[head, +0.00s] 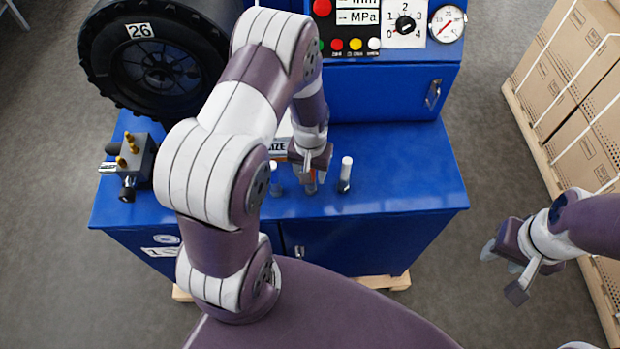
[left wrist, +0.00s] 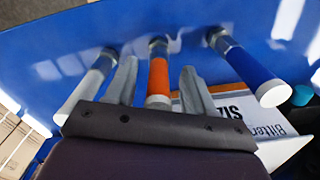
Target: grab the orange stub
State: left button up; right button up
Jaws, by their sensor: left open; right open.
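The orange stub (left wrist: 158,80) stands upright on the blue bench top, with an orange band and a pale end. In the left wrist view it is between the two open fingers of my left gripper (left wrist: 160,85), with a visible gap on each side. In the head view my left gripper (head: 312,170) hangs over the stub and hides most of it. My right gripper (head: 503,271) is open and empty, off to the right over the floor.
A white-grey stub (left wrist: 88,84) and a blue stub (left wrist: 246,66) stand on either side. A white card (left wrist: 235,110) with print is close by. A brass-fitted block (head: 130,160), a tyre (head: 155,60) and a gauge panel (head: 390,25) surround the bench. Boxes (head: 575,90) stand right.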

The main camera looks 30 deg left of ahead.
pick_arm(q)
jog(key=shift+w, duration=0.2)
grip_shut()
